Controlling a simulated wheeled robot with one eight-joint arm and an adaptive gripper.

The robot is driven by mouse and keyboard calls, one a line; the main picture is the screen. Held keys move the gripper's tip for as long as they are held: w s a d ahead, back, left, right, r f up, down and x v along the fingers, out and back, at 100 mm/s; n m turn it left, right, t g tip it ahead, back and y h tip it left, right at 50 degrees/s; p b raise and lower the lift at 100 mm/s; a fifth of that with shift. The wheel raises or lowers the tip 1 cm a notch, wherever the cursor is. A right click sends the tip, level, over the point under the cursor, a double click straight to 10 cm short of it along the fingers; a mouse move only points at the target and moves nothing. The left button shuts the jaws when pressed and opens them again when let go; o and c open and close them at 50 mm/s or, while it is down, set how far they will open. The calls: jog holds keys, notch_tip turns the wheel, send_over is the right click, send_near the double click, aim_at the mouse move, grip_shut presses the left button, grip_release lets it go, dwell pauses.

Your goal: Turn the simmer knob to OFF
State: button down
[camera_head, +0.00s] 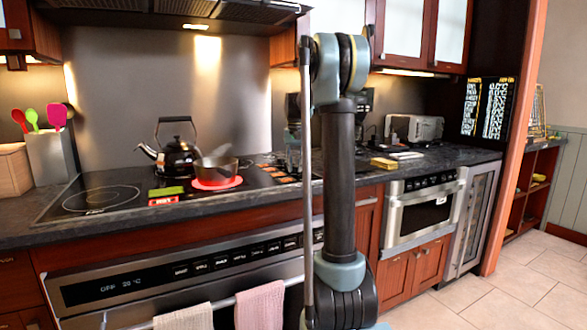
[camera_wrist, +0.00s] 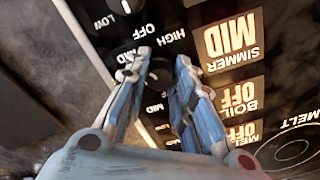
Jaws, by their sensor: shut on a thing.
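In the wrist view, my gripper (camera_wrist: 162,60) reaches down to the stove's dark control panel, with its two blue fingers around a dark knob (camera_wrist: 160,76). The fingers hide much of this knob, so I cannot read its pointer. White labels OFF, HIGH and MID show around it. A lit orange display (camera_wrist: 233,42) beside it reads SIMMER MID. In the head view, the cooktop (camera_head: 105,198) lies on the counter, and its orange displays show beside my arm. My arm hides part of the panel there.
Other displays read OFF, including BOIL (camera_wrist: 240,97). Another dark knob (camera_wrist: 97,14) is near the top left of the wrist view. A black kettle (camera_head: 178,158) and a pot (camera_head: 217,171) stand on the cooktop. Towels (camera_head: 260,305) hang from the oven handle below.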

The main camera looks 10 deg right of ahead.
dwell(0.3)
jog(key=c, duration=1.3)
grip_release()
jog(key=shift+c, duration=0.2)
jog(key=shift+r, duration=0.1)
notch_tip(320, 180, up, 12)
jog(key=shift+w, duration=0.1)
